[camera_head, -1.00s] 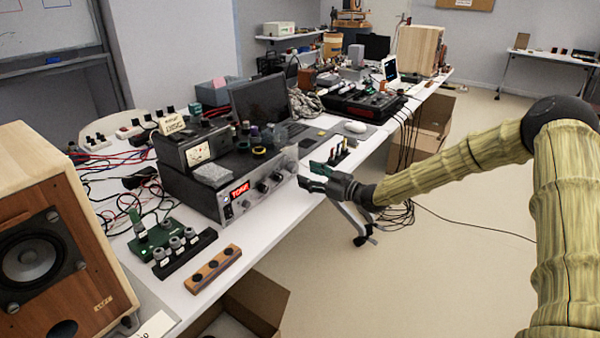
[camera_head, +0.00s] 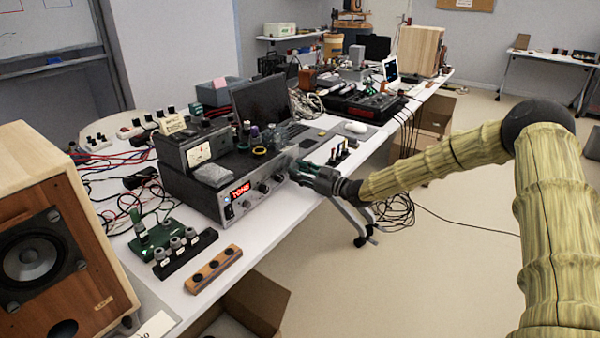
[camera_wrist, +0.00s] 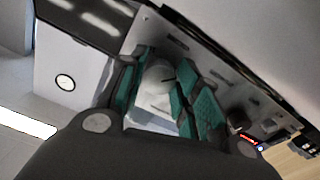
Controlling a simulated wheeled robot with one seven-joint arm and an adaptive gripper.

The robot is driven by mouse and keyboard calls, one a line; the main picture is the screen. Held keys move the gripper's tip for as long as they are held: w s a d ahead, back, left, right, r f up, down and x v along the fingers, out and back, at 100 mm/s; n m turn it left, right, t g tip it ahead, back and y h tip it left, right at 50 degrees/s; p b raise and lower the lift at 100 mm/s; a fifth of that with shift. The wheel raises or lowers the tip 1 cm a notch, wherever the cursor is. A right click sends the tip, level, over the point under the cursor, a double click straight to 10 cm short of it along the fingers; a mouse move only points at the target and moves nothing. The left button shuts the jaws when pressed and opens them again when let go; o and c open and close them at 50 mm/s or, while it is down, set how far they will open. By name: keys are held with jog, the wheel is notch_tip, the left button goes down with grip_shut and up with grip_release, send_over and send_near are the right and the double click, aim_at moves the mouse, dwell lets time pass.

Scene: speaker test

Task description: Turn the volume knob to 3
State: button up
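The silver-fronted amplifier (camera_head: 229,213) stands on the white table, with a red lit display (camera_head: 240,191) and several small dark knobs on its front. My gripper (camera_head: 294,172) is at the right end of that front panel. In the wrist view, a large pale round knob (camera_wrist: 159,78) with a dark mark sits between the green-padded fingers of my gripper (camera_wrist: 161,92). The fingers lie close on both sides of it; I cannot tell whether they press on it. In the head view my gripper mostly hides this knob, and no scale numbers are readable.
A meter box (camera_head: 195,148) and small items sit on the amplifier. A wooden speaker (camera_head: 85,255) stands at the left. A laptop (camera_head: 262,108) is behind. A wooden strip with dark buttons (camera_head: 213,270) lies near the front edge. Open floor lies to the right.

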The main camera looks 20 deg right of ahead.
jog(key=shift+m, duration=0.4)
jog(key=m+p, duration=0.1)
jog(key=m, duration=0.2)
jog(key=shift+r, duration=0.15)
jog(key=m+p, duration=0.1)
jog(key=m, duration=0.3)
jog(key=shift+s+a+m+p, duration=0.1)
jog(key=shift+m+p, duration=0.2)
jog(key=shift+p, duration=0.05)
jog(key=m+p, duration=0.1)
jog(key=m, duration=0.2)
jog(key=shift+m, duration=0.3)
jog(key=shift+r+m+p, duration=0.1)
jog(key=shift+m+p, duration=0.45)
jog(key=shift+m, duration=1.35)
jog(key=o, duration=1)
